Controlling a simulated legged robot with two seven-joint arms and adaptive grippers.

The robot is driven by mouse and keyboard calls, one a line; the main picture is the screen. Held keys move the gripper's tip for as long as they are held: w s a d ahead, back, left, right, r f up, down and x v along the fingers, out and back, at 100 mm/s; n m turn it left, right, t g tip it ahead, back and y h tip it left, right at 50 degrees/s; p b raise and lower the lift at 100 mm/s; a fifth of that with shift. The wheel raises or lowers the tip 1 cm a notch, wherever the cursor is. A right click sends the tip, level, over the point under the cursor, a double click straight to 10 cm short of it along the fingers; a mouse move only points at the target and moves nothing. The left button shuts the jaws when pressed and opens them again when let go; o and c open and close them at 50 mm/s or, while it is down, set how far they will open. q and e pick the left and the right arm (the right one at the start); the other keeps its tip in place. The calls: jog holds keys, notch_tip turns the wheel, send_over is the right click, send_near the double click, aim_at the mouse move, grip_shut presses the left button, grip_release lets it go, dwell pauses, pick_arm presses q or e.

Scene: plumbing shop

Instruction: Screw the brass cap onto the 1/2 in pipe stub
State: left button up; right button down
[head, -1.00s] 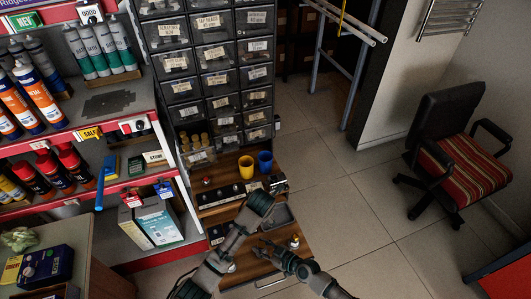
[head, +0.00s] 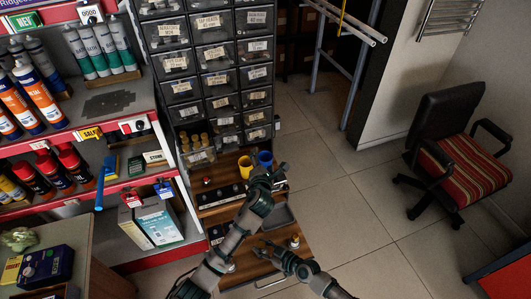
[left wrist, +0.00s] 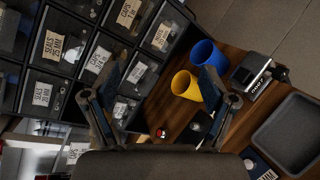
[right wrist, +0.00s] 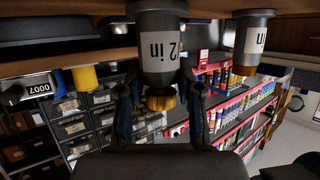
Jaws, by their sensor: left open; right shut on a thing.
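In the right wrist view, a brass cap (right wrist: 160,101) sits between the fingers of my right gripper (right wrist: 160,94). The cap is at the end of a dark grey pipe stub (right wrist: 158,62), whose label reads "2 in" with the rest cut off. I cannot tell how far the cap is on the thread. In the head view my right gripper (head: 266,250) is low over the wooden surface; the cap is hidden there. My left gripper (head: 279,172) is open and higher, by the cups. In the left wrist view its open fingers (left wrist: 158,88) are empty.
A yellow cup (head: 245,166) and a blue cup (head: 265,158) stand near my left gripper. A second stub (right wrist: 250,48) with a brass-coloured end is beside the first. A grey tray (left wrist: 288,132) lies on the wood. Drawer cabinets (head: 215,80) rise behind. Open floor lies right.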

pick_arm(q)
jog(key=shift+w+d+r+m+t+h, duration=0.15)
jog(key=shift+d+r+m+t, duration=0.15)
jog(key=shift+r, duration=0.3)
jog(key=shift+d+r+m+t+h, duration=0.1)
jog(key=shift+r+m+t+h, duration=0.15)
jog(key=shift+r+t, duration=0.3)
jog(key=shift+w+d+r+m+t+h, duration=0.15)
jog(key=shift+r+m+t, duration=0.1)
jog(key=shift+r, duration=0.4)
pick_arm(e)
jog(key=shift+r, duration=0.1)
jog(key=c, duration=0.7)
grip_release()
jog(key=shift+s+d, duration=0.15)
jog(key=shift+d, duration=0.05)
jog(key=v, duration=1.1)
jog(key=shift+s+d, duration=0.1)
jog(key=shift+d, duration=0.15)
